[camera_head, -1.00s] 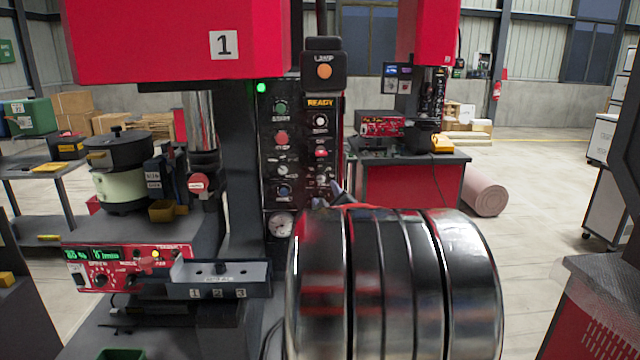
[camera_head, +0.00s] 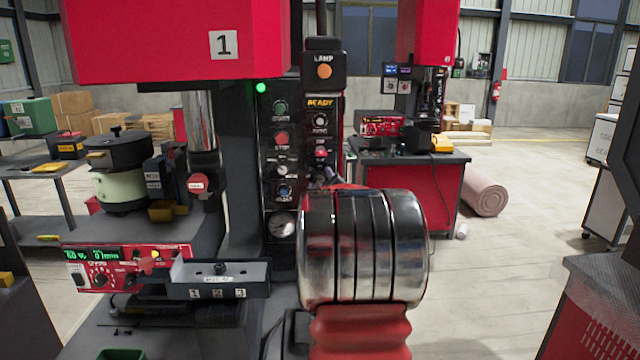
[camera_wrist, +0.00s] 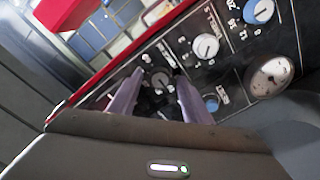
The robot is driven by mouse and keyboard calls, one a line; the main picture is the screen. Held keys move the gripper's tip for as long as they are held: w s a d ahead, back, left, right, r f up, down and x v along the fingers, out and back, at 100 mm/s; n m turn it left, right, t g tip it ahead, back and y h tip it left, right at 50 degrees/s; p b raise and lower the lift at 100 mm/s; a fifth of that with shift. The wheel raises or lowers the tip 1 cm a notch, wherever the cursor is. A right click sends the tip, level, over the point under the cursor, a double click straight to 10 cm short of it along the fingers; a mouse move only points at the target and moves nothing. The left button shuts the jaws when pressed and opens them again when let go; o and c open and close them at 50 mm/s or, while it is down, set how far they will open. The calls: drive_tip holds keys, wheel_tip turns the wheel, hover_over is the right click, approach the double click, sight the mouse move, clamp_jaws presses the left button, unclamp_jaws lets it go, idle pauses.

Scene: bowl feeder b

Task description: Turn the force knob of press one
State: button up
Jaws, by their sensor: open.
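Press one's black control panel (camera_head: 267,150) stands below the red head marked 1. My gripper (camera_head: 326,176) is at its lower right part, largely hidden behind my arm in the head view. In the wrist view my gripper (camera_wrist: 159,74) is open. A dark round knob (camera_wrist: 160,80) shows between its two purple-grey fingers; I cannot tell whether they touch it. A white knob (camera_wrist: 206,46) and a blue knob (camera_wrist: 258,11) lie beside it.
A round gauge (camera_head: 282,224) sits low on the panel, and an orange lamp box (camera_head: 324,70) is above it. A three-numbered tray (camera_head: 218,280) juts out at the left. A second red press bench (camera_head: 410,190) stands behind.

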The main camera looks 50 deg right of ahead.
drive_tip(key=shift+c, duration=0.6)
drive_tip(key=c, duration=0.9)
drive_tip(key=shift+w+a, duration=0.1)
drive_tip(key=shift+a, duration=0.1)
drive_tip(key=shift+c, duration=0.3)
drive_tip(key=shift+d, duration=0.15)
drive_tip(key=shift+m, duration=1.4)
drive_tip(key=m, duration=0.6)
drive_tip(key=shift+d+f, duration=0.1)
drive_tip(key=shift+f, duration=0.05)
